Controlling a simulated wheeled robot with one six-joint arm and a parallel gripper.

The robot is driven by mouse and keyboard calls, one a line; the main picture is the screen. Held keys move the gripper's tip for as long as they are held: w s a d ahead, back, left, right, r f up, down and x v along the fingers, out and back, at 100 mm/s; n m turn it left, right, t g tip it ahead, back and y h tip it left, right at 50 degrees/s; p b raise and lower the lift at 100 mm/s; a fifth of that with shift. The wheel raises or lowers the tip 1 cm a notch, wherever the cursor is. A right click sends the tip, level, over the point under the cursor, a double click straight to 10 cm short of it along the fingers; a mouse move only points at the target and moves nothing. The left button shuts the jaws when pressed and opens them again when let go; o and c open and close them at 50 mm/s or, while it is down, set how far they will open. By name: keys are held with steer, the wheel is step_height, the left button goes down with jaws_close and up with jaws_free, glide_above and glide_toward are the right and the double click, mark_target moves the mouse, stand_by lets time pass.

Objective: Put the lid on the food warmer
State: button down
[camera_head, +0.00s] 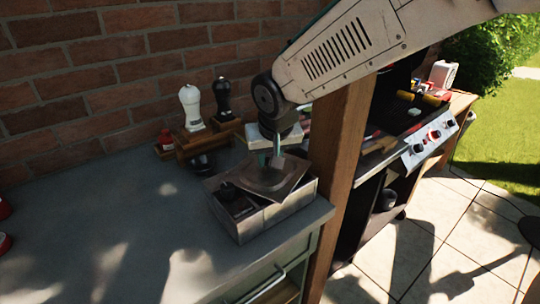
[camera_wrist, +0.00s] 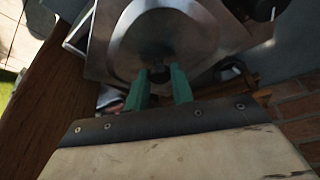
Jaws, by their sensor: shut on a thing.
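The food warmer (camera_head: 262,222) is a grey rectangular box near the right front edge of the grey counter. The lid (camera_head: 291,176) is a square metal plate with a round raised middle. It sits over the right part of the box, turned out of line with the walls and seemingly tilted. The wrist view shows its metal face (camera_wrist: 200,35) close up. My gripper (camera_head: 276,157) is above the lid, its green fingers (camera_wrist: 159,80) shut on the lid's small dark handle. A dark knob shows at the box's left. I cannot tell whether the lid touches the rim.
A wooden post (camera_head: 340,170) stands close to the right of the box. A white mill (camera_head: 190,105) and a black mill (camera_head: 222,98) stand on a wooden stand behind. A grill (camera_head: 430,143) is beyond the post. The counter's left side (camera_head: 90,220) is mostly clear.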

mark_target(273, 179)
steer(key=shift+f, duration=0.25)
steer(key=c, duration=1.1)
jaws_free()
steer(key=v, duration=0.7)
steer(key=shift+s+r, duration=0.15)
steer(key=shift+r, duration=0.2)
